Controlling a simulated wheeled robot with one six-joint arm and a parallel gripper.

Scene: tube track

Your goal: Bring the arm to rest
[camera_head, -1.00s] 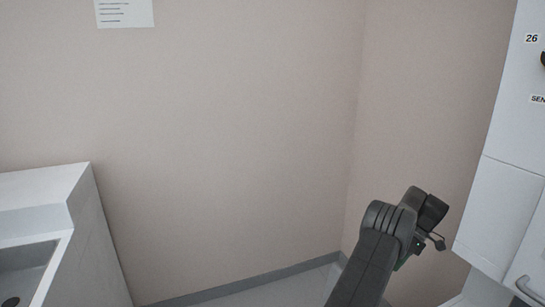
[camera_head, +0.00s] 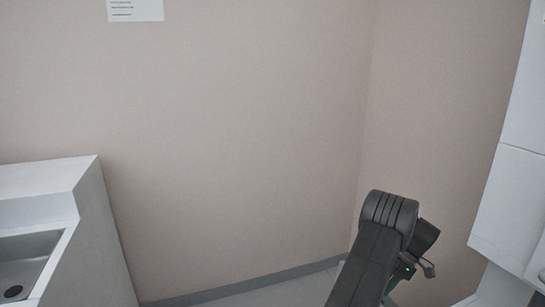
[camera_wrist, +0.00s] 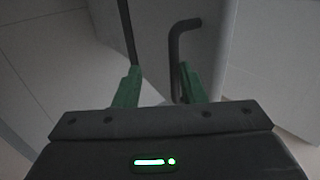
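My gripper (camera_wrist: 158,76) shows in the wrist view as two green fingers with a clear gap between them. It is open, and nothing is held between the fingers. My arm (camera_head: 372,255) is folded at the lower right of the head view, with its dark joint uppermost. The gripper's fingers are not clearly visible in the head view. In the wrist view a dark bent handle (camera_wrist: 175,45) on a pale front lies beyond the fingers; I cannot tell if it touches them.
A white cabinet (camera_head: 512,190) stands at the right, near my arm. A white counter (camera_head: 95,220) with a sink (camera_head: 25,265) stands at the left. A bare beige wall (camera_head: 230,150) lies ahead, with a paper notice (camera_head: 135,10) at the top. Some floor (camera_head: 290,290) shows below.

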